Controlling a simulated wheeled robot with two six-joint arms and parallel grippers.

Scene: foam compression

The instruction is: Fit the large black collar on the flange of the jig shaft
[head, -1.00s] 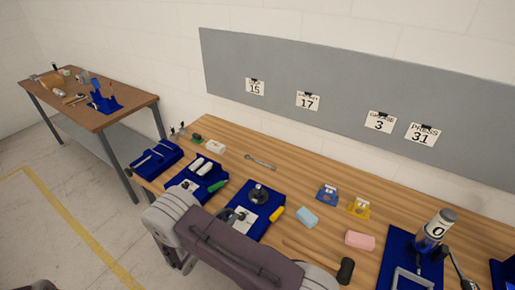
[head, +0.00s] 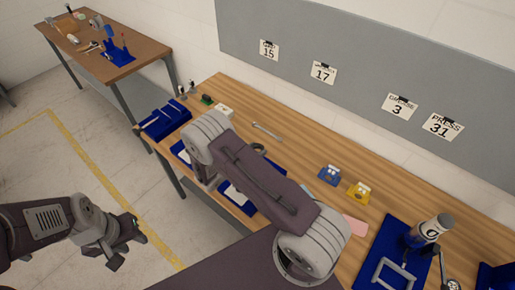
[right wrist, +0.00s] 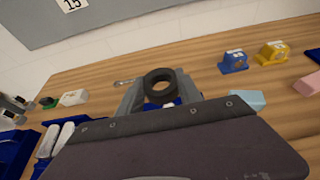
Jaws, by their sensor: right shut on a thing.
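The large black collar (right wrist: 160,85) is a thick dark ring in the right wrist view. It sits between the two grey fingers of my right gripper (right wrist: 160,93), which is shut on it. In the head view only part of a dark ring (head: 258,149) shows past my right arm, and my right gripper is mostly hidden there. My left gripper (head: 124,243) is at the lower left of the head view, empty, over the floor, with its fingers apart. The jig shaft and its flange are hidden behind my right arm, so I cannot tell how the collar stands to them.
A wrench (head: 267,131) lies on the wooden bench. A blue block (head: 330,175) and a yellow block (head: 359,190) stand right of my arm. A blue tray (head: 166,118) is at the bench's left end. A labelled canister (head: 431,231) stands at the right.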

